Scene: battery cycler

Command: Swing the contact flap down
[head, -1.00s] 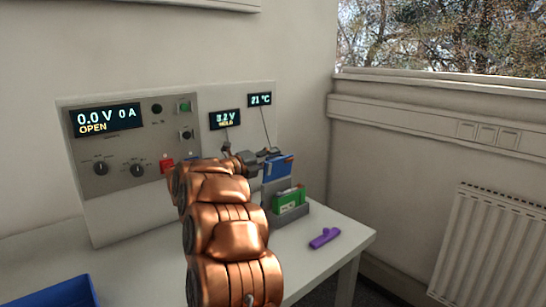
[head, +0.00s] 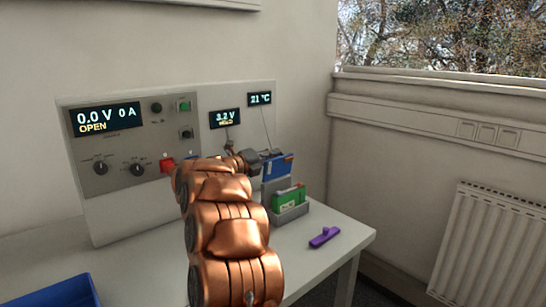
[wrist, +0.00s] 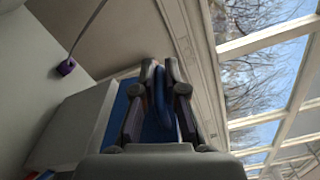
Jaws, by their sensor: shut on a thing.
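The contact flap, seemingly the blue plate (head: 279,168) with an orange mark, stands raised above the grey holder (head: 290,216) at the table's right side. A green block (head: 288,199) sits in the holder below it. My gripper (head: 268,156) is at the blue plate's top left, partly hidden by my own arm. In the wrist view my gripper (wrist: 162,68) is shut on a narrow blue part (wrist: 161,100). More blue surface shows behind the fingers. The flap's hinge is not clearly visible.
A purple clip-like piece (head: 324,237) lies on the white table (head: 335,262), right of the holder. A grey panel (head: 120,170) with a lit display and knobs stands behind, left. A blue tray (head: 60,293) sits at front left. A radiator (head: 485,245) is at right.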

